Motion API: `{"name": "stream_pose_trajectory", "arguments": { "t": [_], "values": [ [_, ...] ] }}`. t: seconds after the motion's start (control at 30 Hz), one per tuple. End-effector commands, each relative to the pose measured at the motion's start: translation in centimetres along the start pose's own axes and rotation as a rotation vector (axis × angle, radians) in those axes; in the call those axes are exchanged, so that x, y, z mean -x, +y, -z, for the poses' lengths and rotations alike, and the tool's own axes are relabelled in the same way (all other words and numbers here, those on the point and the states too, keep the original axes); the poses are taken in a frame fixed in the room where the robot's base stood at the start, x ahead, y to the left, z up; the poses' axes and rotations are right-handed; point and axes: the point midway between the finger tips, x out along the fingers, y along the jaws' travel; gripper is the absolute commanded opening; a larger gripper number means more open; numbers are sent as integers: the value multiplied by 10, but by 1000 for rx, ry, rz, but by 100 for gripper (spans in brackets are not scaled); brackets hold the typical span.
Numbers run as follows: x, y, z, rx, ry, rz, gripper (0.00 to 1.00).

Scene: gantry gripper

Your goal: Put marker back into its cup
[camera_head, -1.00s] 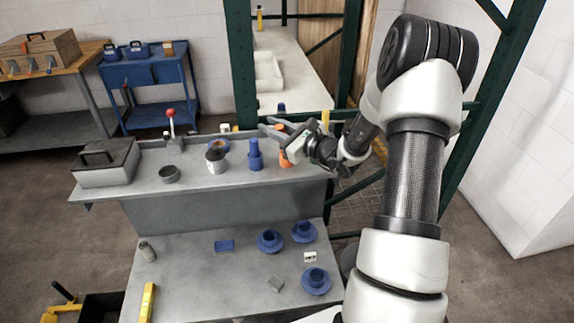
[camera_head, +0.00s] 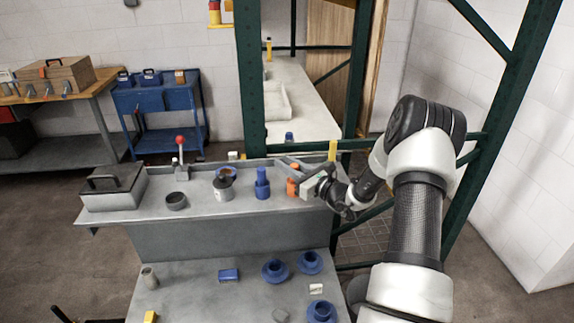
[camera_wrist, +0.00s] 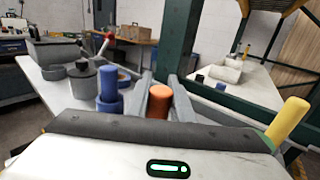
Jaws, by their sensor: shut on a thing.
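An orange cylinder, which looks like the marker (camera_wrist: 158,101), stands upright between my gripper's two fingers in the wrist view. In the head view its orange lower part (camera_head: 292,188) shows at the right end of the grey shelf top; my gripper (camera_head: 287,166) covers the rest. My gripper (camera_wrist: 161,88) is shut on it. I cannot tell whether its lower end is in a cup or on the shelf. Left of it, a blue cylinder stands in a blue cup (camera_head: 262,190). A dark-topped grey cup (camera_head: 223,191) and an empty dark grey cup (camera_head: 176,202) stand further left.
A grey toolbox (camera_head: 113,188) and a red-knobbed lever (camera_head: 181,155) are on the shelf's left part. Blue cups on saucers (camera_head: 275,280) are on the lower table.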

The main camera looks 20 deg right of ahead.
Motion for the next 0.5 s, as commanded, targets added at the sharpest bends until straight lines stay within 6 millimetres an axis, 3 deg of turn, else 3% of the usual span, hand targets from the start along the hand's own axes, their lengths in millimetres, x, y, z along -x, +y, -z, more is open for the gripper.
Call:
{"name": "stream_pose_trajectory", "arguments": {
  "t": [0.33, 0.37, 0.43, 0.5],
  "values": [
    [0, 0, 5, 1, -1, 0, 0],
    [0, 0, 4, 2, -1, 0, 24],
    [0, 0, 3, 1, -1, 0, 36],
    [0, 0, 3, 1, -1, 0, 39]
  ]
}}
